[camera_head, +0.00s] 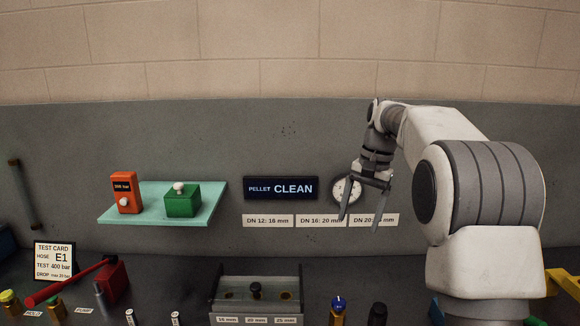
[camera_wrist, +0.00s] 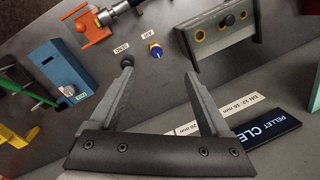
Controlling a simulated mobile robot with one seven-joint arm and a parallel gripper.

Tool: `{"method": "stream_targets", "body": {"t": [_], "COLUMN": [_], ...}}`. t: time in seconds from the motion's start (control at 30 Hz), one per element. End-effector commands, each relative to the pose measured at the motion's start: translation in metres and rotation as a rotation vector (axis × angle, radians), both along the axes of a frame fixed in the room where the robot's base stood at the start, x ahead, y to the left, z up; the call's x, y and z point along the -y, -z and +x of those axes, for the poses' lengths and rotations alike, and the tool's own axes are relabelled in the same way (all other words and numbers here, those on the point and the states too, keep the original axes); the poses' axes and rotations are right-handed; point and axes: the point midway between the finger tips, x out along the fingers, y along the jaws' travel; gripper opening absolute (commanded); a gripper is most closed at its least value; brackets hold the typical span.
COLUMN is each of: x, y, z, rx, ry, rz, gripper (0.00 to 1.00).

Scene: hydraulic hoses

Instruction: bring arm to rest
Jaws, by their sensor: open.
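My gripper (camera_head: 363,218) is raised in front of the back panel, at the right of the head view. Its two fingers are spread apart with nothing between them. It partly covers a round dial gauge (camera_head: 341,187) and the DN 20 label. In the wrist view my gripper (camera_wrist: 162,85) is also open and empty, with the bench below and beyond the fingertips. My arm reaches up from the lower right and bends over to the gripper. No finger visibly touches anything.
A teal shelf (camera_head: 150,217) holds an orange box (camera_head: 125,192) and a green box (camera_head: 182,203). A grey block holder (camera_head: 256,312), a red-handled tool (camera_head: 65,285) and a test card (camera_head: 54,261) stand on the bench. A blue-topped knob (camera_head: 338,304) stands below my gripper.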

Motion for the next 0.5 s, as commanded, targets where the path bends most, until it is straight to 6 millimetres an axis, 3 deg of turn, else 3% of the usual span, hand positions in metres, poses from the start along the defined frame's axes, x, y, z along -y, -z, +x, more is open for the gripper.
{"method": "stream_targets", "body": {"t": [0.2,0.5], "x": [-0.007,-0.013], "y": [-0.036,-0.056], "z": [-0.056,-0.139], "rx": [0.103,0.238], "ry": [-0.079,-0.196], "rz": [-0.039,-0.102], "gripper": [0.81,0.81]}}
